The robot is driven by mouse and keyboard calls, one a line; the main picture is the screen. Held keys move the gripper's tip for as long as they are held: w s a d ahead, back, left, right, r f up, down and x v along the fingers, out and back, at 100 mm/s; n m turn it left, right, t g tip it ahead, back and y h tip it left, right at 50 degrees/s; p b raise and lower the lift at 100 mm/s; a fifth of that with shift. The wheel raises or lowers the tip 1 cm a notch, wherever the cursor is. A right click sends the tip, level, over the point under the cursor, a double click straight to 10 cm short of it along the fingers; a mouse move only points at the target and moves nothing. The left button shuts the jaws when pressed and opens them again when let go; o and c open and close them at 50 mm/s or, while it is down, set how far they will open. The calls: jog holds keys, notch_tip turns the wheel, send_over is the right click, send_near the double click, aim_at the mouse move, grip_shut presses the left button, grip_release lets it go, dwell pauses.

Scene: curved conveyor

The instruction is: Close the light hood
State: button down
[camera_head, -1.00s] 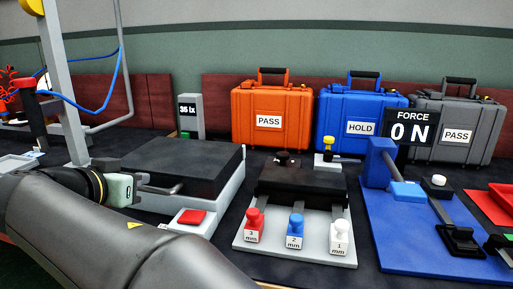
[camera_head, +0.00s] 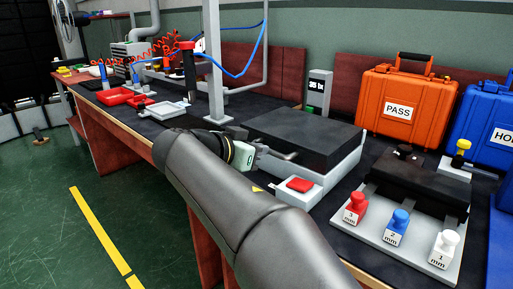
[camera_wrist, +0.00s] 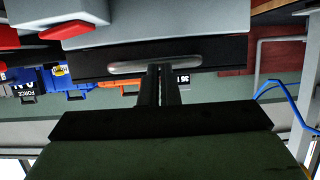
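The light hood (camera_head: 305,135) is a black slab-like lid lying level on a light grey base (camera_head: 335,172), in the middle of the head view. Its bar handle (camera_head: 284,154) is on the front side and shows as a silver bar (camera_wrist: 125,68) in the wrist view. My gripper (camera_head: 262,150) is at the handle. In the wrist view its two dark fingers (camera_wrist: 160,70) lie close together with only a thin seam between them, and their tips overlap the bar. I cannot tell whether they touch it. The bar runs across both fingers, not between them.
A red button box (camera_head: 299,186) stands right in front of the hood. A meter reading 35 lx (camera_head: 318,92) stands behind it. A grey post (camera_head: 214,60) rises to the left. A plate with red, blue and white knobs (camera_head: 385,235) lies to the right.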

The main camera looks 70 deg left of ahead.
jog(key=s+d+f+p, duration=0.1)
jog(key=s+d, duration=0.3)
jog(key=s, duration=0.4)
jog(key=shift+s+p, duration=0.2)
jog(key=shift+p, duration=0.65)
jog(key=shift+d, duration=0.1)
